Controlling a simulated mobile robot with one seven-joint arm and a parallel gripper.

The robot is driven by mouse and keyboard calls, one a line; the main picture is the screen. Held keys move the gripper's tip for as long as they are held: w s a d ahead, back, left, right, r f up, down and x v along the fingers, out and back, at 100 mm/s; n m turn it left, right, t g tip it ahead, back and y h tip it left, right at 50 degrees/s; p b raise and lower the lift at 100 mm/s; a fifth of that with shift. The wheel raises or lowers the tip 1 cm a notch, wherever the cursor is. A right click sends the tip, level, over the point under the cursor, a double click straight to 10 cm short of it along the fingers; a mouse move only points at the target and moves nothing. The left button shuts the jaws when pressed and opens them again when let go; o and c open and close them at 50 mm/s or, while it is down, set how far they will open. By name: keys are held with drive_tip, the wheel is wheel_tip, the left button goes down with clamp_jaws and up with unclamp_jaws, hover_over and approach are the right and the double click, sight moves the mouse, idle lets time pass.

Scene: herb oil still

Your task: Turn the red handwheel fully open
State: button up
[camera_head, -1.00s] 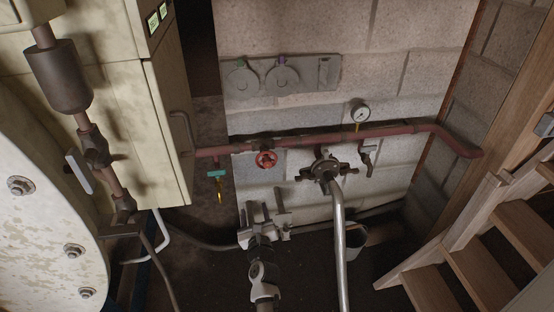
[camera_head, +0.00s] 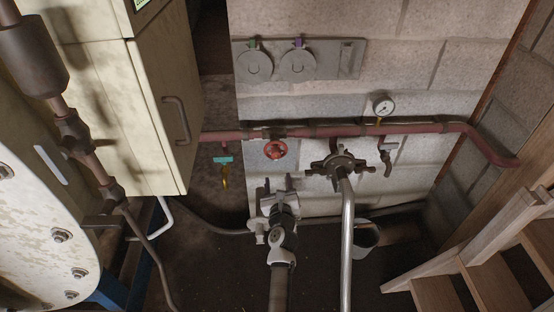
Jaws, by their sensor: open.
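The red handwheel (camera_head: 275,150) is a small round wheel on the red-brown pipe (camera_head: 225,136) along the block wall, left of the middle of the picture. Its face is in plain view, with nothing over it. My gripper (camera_head: 277,182) is below the handwheel in the picture, with its fingers pointing up toward the wall. Its jaws are apart and empty. The fingertips look clear of the handwheel, though the depth between them is hard to judge.
A dark valve fitting (camera_head: 337,165) with a pale metal pipe (camera_head: 347,240) stands right of my gripper. A pressure gauge (camera_head: 384,106) sits above the pipe. A green-handled valve (camera_head: 223,159) hangs left. A cream cabinet (camera_head: 150,120) is left; wooden stairs (camera_head: 470,270) are right.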

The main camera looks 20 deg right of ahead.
sight(276, 155)
drive_tip(key=b+x, duration=0.3)
drive_tip(key=x, duration=0.8)
drive_tip(key=shift+w+d+f, duration=0.1)
drive_tip(key=shift+w+d, duration=0.05)
drive_tip(key=shift+w, duration=0.1)
drive_tip(key=c, duration=1)
drive_tip(key=shift+o, duration=0.2)
